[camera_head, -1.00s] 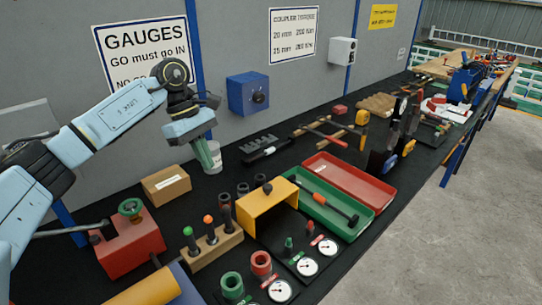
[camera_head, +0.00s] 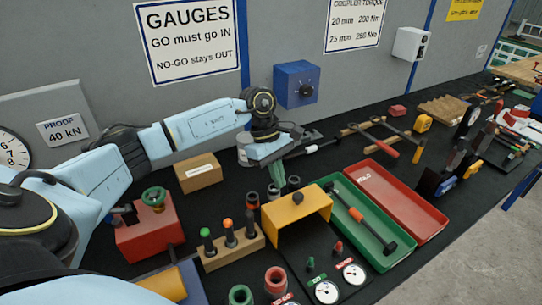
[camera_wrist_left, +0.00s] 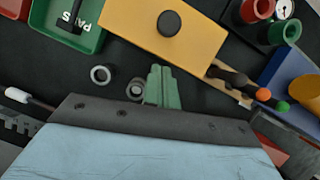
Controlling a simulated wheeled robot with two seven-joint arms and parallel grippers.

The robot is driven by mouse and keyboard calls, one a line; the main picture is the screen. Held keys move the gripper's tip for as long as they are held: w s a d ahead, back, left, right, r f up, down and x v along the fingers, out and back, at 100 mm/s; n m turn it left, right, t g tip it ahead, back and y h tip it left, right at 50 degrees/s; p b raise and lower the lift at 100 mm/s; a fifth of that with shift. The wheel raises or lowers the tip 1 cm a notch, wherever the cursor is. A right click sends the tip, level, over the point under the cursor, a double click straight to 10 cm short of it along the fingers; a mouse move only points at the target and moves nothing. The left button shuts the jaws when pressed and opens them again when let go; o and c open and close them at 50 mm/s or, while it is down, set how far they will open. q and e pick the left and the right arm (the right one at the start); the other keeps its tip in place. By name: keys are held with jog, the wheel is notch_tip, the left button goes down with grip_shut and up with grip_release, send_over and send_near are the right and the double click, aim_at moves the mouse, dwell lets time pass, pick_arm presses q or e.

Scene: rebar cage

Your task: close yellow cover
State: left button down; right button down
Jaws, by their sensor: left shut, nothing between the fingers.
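The yellow cover (camera_head: 292,210) stands raised over a black gauge panel (camera_head: 322,262), with a dark round knob (camera_head: 298,198) on its top face. Its front is open, and dials and small plugs show in front of it. My left gripper (camera_head: 279,182) has green fingers, shut and empty, just behind the cover and apart from it. In the left wrist view the shut fingers (camera_wrist_left: 162,86) point toward the cover (camera_wrist_left: 165,28), whose knob (camera_wrist_left: 169,23) lies beyond the tips. My right gripper is not in view.
A green tray (camera_head: 345,222) holding a hammer and a red tray (camera_head: 403,200) lie right of the cover. A wooden block (camera_head: 231,250) with several handled gauges stands left. Dark rings (camera_head: 252,200) lie near my fingers. A cardboard box (camera_head: 198,172) and blue wall box (camera_head: 296,84) are behind.

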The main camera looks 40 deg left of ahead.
aim_at(292, 200)
pick_arm(q)
jog(key=shift+d+r, duration=0.2)
jog(key=shift+d, duration=0.55)
jog(key=shift+s+d+p, duration=0.1)
jog(key=shift+d+p, duration=0.2)
jog(key=shift+d, duration=0.3)
jog(key=shift+f, duration=0.1)
jog(key=shift+d, duration=0.15)
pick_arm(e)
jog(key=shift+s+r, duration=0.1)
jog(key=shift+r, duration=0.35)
pick_arm(q)
jog(key=s+d+b, duration=0.1)
jog(key=s+d, duration=0.4)
jog(key=d, duration=0.6)
jog(key=shift+d, duration=0.2)
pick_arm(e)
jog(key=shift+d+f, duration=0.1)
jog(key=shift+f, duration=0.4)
